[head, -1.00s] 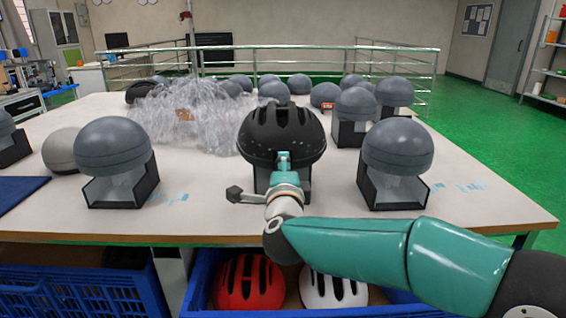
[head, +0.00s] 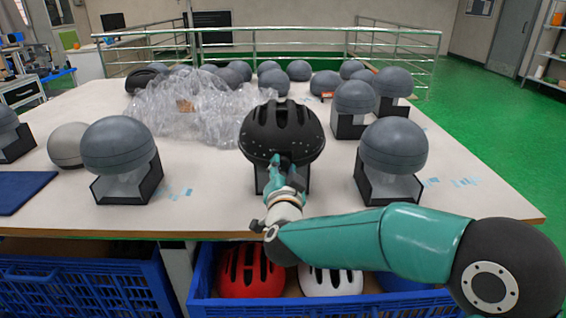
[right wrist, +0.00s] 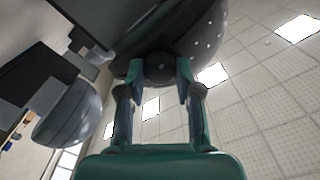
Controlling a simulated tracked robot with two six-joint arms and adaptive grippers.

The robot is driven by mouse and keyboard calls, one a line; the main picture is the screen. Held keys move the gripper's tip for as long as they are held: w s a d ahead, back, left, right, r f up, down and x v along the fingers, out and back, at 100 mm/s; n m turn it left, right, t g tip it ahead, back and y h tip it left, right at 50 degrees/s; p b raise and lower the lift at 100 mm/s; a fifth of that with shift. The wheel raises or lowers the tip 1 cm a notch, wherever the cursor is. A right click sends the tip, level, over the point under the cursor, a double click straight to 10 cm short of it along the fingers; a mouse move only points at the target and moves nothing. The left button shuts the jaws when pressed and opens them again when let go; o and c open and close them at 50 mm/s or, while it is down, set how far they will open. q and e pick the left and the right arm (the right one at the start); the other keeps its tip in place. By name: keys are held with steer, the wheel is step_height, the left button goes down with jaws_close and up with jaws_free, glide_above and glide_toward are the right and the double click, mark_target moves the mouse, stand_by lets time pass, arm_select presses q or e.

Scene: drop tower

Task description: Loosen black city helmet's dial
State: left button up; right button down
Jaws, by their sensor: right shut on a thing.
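The black city helmet (head: 282,128) sits on a dark stand at the middle front of the table, with its vents up. My right gripper (head: 280,165) reaches up to the helmet's lower near edge. In the right wrist view its two fingers (right wrist: 160,92) are shut on the dark round dial (right wrist: 160,68) at the helmet's rim. The black shell (right wrist: 190,35) spreads above the dial. In the head view the gripper hides the dial. My left gripper is not in view.
Grey headforms on stands (head: 118,147) and (head: 393,147) flank the helmet. Clear plastic wrap (head: 195,108) lies behind it to the left. A blue crate (head: 207,285) with a red helmet (head: 252,272) and a white helmet (head: 331,282) is below the table edge.

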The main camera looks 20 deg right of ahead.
steer(key=n+p, duration=0.2)
steer(key=n, duration=0.2)
steer(key=shift+a+n, duration=0.1)
steer(key=shift+n, duration=0.3)
steer(key=shift+f+n+p, duration=0.2)
steer(key=shift+n+p, duration=0.9)
steer(key=shift+n, duration=0.8)
steer(key=c, duration=0.8)
jaws_free()
steer(key=shift+o, duration=0.2)
steer(key=shift+r, duration=0.1)
steer(key=shift+s+a, duration=0.1)
steer(key=shift+s, duration=0.45)
steer(key=v, duration=1)
steer(key=shift+s, duration=0.4)
